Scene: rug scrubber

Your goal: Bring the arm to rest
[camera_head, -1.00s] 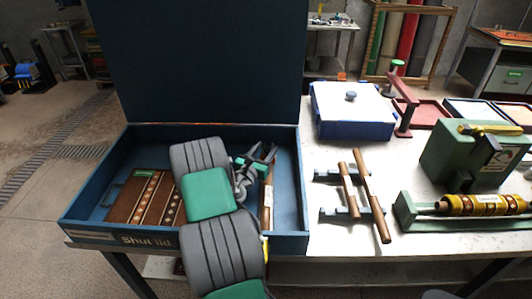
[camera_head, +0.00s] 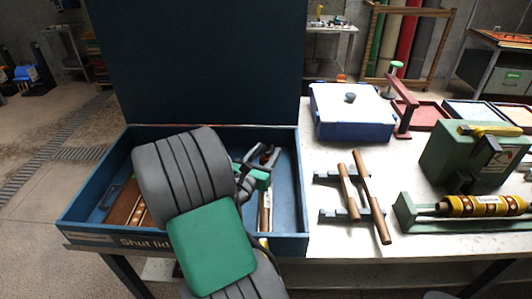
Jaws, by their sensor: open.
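My gripper (camera_head: 265,153) is open, with its fingers pointing toward the back of the open blue box (camera_head: 285,237). It is over the right half of the box and appears empty. My arm crosses the box from the front, hiding much of its inside. A brown patterned piece (camera_head: 127,205) lies in the left of the box, mostly hidden behind my arm. A wooden rod (camera_head: 265,210) lies in the right part, close below my gripper. The box's lid (camera_head: 200,60) stands upright at the back.
On the white table (camera_head: 340,240) right of the box are a rack with two wooden rods (camera_head: 362,185), a blue-and-white case (camera_head: 352,112), a red clamp stand (camera_head: 404,105), a green machine (camera_head: 470,155) and a patterned yellow roller (camera_head: 485,205). Open floor lies to the left.

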